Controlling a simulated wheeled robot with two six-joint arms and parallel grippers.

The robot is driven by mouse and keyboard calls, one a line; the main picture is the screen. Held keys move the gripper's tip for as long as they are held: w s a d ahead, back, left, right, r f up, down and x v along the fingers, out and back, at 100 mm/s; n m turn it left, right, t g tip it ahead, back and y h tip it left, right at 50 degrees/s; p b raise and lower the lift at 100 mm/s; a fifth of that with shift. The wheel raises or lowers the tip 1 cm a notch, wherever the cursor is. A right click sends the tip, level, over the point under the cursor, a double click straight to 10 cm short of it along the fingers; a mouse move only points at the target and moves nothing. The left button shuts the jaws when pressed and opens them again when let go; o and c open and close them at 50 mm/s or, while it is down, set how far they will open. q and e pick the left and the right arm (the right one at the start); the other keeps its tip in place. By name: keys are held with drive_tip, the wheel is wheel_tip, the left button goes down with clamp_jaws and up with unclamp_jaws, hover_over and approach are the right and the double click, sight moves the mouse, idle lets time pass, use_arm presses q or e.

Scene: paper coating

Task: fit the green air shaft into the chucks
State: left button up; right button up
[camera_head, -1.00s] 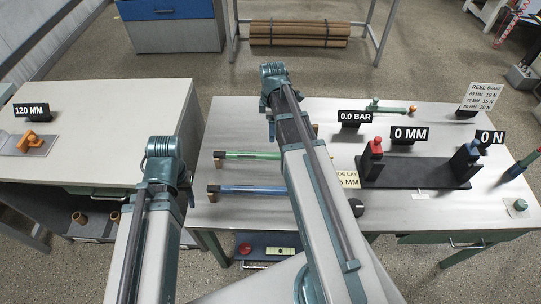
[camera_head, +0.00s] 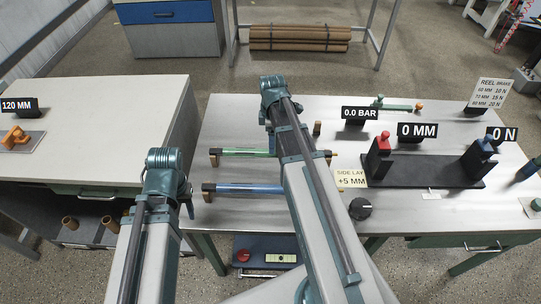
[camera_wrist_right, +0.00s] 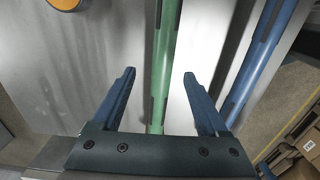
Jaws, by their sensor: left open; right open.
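The green air shaft (camera_head: 248,152) lies on wooden rests on the table, partly hidden by my right arm. In the right wrist view it (camera_wrist_right: 163,75) runs between the two spread fingers of my right gripper (camera_wrist_right: 160,73), which is open. I cannot tell whether the fingers reach down around it. The chucks are a red-topped post (camera_head: 380,158) and a blue-topped post (camera_head: 478,158) on a black base, with empty space between them. My left gripper (camera_head: 186,203) is open, mostly hidden under its wrist, left of the shafts.
A blue shaft (camera_head: 245,188) lies parallel in front of the green one. A black knob (camera_head: 360,208) and a side lay sign (camera_head: 350,178) are left of the chucks. A 0.0 BAR sign (camera_head: 360,114) stands behind. A second table (camera_head: 100,120) is at the left.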

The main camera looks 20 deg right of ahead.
drive_tip(key=shift+s+a+f+b, duration=0.1)
drive_tip(key=shift+a+f+b, duration=0.05)
drive_tip(key=shift+f+b, duration=1.15)
drive_tip(key=shift+a+f+b, duration=0.15)
drive_tip(key=shift+f+b, duration=1.05)
drive_tip(key=shift+f, duration=0.15)
drive_tip(key=shift+r, duration=0.1)
clamp_jaws()
